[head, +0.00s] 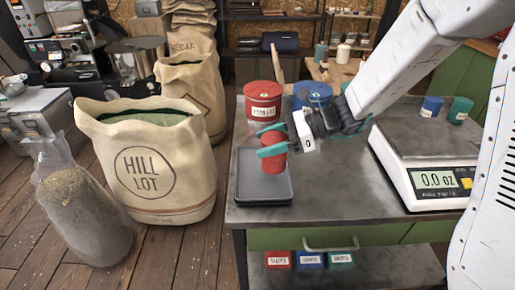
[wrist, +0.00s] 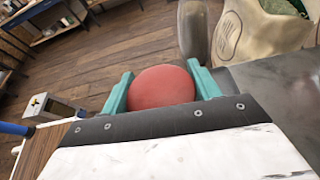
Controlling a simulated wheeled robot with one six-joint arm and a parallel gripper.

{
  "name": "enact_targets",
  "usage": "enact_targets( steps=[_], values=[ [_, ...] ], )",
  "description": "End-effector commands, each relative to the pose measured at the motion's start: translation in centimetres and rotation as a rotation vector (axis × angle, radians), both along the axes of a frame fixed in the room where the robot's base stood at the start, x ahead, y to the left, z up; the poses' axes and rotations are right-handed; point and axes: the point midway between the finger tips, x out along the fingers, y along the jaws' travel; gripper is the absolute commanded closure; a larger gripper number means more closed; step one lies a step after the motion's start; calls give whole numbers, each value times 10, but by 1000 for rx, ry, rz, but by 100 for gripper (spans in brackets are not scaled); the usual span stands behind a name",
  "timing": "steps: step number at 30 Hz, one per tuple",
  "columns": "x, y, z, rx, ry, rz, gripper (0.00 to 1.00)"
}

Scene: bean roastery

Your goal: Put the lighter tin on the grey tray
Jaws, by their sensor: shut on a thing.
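A small red tin (head: 274,165) is held in my gripper (head: 272,140), above the back part of the grey tray (head: 258,203). The teal fingers close on the tin from both sides. In the wrist view the tin's round red top (wrist: 163,90) shows between the two fingers (wrist: 160,92). The tin's lower end overlaps the tray in the head view; whether it touches the tray is hard to tell. The tray looks empty. A small blue tin (head: 432,108) and a small green tin (head: 460,111) stand at the back right of the bench, behind the scale.
The scale (head: 420,165) reads 0.0 oz, with nothing seen on its plate. A large red canister (head: 263,98) and a blue canister (head: 313,93) stand behind the tray. The bench (head: 335,190) is clear between tray and scale. A HILL LOT sack (head: 150,165) stands to the left.

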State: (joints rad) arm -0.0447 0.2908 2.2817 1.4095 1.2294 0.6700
Motion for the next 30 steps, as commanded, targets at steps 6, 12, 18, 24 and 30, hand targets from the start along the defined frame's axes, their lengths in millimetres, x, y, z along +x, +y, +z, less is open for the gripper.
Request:
enact_targets(
  steps=[6,12,18,24,30],
  values=[
    [13,17,-2,0,-1,1,65],
    [21,28,-12,-1,4,0,65],
    [21,27,-39,-1,2,0,65],
    [21,27,-38,0,-1,0,65],
    [21,27,-41,0,-1,0,25]
  ],
)
